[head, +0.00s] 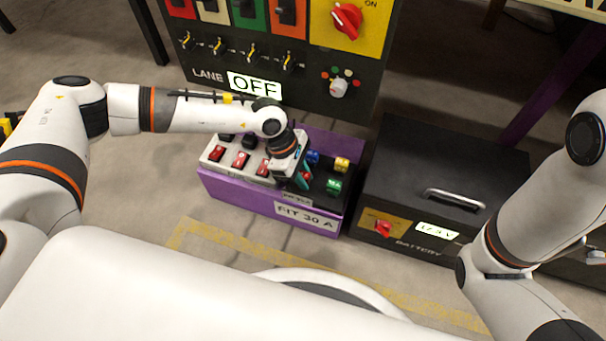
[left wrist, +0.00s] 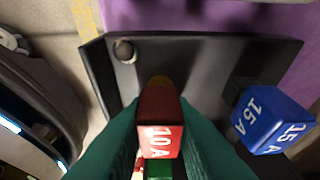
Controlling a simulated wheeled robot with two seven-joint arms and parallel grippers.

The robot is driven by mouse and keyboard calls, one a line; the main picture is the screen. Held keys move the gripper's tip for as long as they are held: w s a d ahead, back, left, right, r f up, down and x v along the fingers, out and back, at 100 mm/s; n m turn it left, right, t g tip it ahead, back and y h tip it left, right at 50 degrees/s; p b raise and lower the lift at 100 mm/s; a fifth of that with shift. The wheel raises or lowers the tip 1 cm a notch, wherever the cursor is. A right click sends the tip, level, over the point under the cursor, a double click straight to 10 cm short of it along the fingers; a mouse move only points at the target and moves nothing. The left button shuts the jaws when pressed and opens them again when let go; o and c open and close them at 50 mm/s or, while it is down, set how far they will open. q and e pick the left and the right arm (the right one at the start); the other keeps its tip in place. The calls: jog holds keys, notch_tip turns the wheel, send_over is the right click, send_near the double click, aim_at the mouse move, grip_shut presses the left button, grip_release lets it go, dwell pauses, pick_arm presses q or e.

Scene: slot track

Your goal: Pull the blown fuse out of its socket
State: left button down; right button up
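My left gripper (head: 302,178) is over the black tray (head: 318,198) at the right of the purple-fronted box (head: 240,198). In the left wrist view its teal fingers (left wrist: 160,130) press on both sides of a red fuse marked 10 A (left wrist: 160,142). I cannot tell whether that fuse touches the tray. A blue 15 A fuse (left wrist: 268,118) lies in the tray beside it. A yellow fuse (head: 341,164) and a green fuse (head: 334,186) also sit there. The white socket block (head: 205,158) with red switches is left of my gripper. My right gripper (head: 596,254) is barely visible at the right edge.
A label (head: 305,216) on the box reads FIT 30 A. A black battery box (head: 440,170) with a metal handle stands to the right. The control panel (head: 320,70) with its OFF sign rises behind. Floor in front, with yellow tape, is clear.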

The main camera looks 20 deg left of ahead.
pick_arm(q)
jog(key=c, duration=1.2)
grip_release()
jog(key=shift+r, duration=0.1)
